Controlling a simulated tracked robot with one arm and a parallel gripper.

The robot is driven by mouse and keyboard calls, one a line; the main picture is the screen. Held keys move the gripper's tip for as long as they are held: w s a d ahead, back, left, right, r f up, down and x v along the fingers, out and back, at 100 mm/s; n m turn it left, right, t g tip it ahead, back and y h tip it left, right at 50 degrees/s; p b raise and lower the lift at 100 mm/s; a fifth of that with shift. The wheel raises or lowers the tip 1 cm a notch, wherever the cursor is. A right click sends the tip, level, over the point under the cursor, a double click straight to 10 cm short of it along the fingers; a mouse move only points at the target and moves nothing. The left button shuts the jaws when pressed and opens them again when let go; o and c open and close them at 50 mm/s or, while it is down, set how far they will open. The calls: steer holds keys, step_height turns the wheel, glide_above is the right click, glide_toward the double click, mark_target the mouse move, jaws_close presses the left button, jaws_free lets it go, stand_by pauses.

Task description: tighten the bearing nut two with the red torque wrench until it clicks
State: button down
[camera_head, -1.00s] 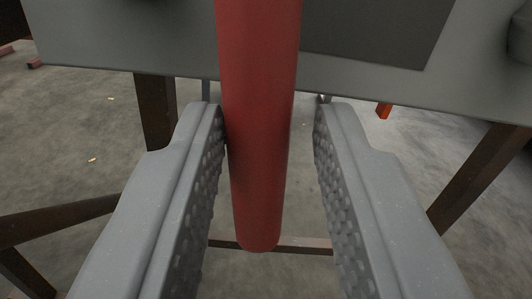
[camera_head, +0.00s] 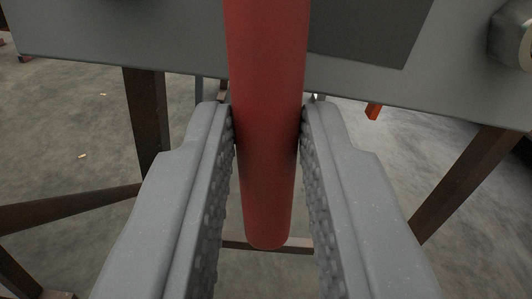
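The red handle of the torque wrench (camera_head: 268,60) runs down from the top edge of the view, and its rounded lower end hangs free past the table edge. My gripper (camera_head: 268,115) has one grey studded finger on each side of the handle. Both fingertips meet the handle's sides, so it is shut on the handle. The wrench's head is out of view above. Bearing nut two is not in view.
A grey table top (camera_head: 110,45) with a darker flat panel (camera_head: 365,30) lies behind the handle. A grey rounded part (camera_head: 512,35) sits at the upper right. Brown table legs (camera_head: 147,115) and bars stand on the concrete floor below.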

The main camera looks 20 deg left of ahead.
steer(key=shift+s, duration=0.1)
steer(key=shift+s+d+r, duration=0.1)
steer(key=shift+s+d, duration=0.05)
steer(key=shift+s+d, duration=0.35)
steer(key=shift+s, duration=0.3)
stand_by(0.9)
steer(key=shift+v, duration=1.5)
